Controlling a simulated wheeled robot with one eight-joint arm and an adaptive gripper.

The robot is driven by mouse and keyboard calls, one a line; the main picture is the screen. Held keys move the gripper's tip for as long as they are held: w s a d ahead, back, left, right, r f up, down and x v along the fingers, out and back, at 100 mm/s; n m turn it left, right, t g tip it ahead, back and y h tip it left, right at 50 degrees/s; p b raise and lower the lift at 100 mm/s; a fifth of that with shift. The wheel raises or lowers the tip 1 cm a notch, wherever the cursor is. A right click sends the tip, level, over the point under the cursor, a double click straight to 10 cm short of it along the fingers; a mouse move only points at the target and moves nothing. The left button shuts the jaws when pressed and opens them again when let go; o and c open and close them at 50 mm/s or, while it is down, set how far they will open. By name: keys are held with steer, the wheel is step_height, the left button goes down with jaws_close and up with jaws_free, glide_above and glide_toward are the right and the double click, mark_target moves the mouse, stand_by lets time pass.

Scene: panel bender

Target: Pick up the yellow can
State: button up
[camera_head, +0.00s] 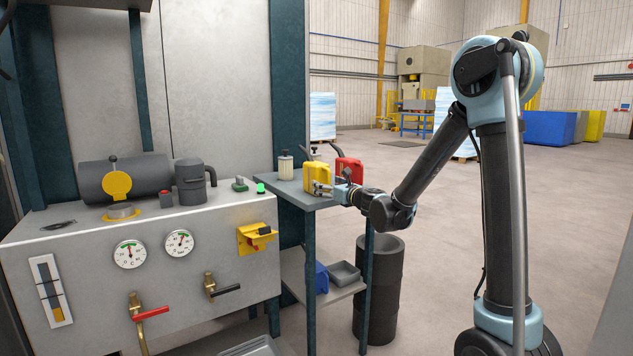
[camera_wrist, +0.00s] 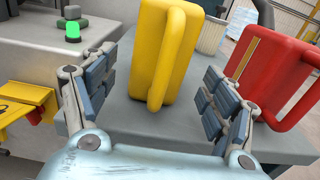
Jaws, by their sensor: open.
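The yellow can (camera_head: 316,176) stands on the small grey side table (camera_head: 286,191) beside the machine. In the wrist view the yellow can (camera_wrist: 160,52) stands upright, with its handle side toward me. My gripper (camera_head: 323,188) is at the near side of the can. In the wrist view my gripper (camera_wrist: 152,103) is open, with one padded finger to the left of the can and one to the right. The can is between and slightly beyond the fingers, and I see gaps on both sides. Nothing is held.
A red can (camera_wrist: 270,70) stands close to the right finger; it also shows in the head view (camera_head: 349,169). A pale cylindrical container (camera_head: 285,167) is behind. A lit green button (camera_wrist: 72,32) is on the machine at left. A dark barrel (camera_head: 379,290) stands below the table.

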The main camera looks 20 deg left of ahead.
steer(key=shift+x, duration=3.2)
steer(key=c, duration=1.5)
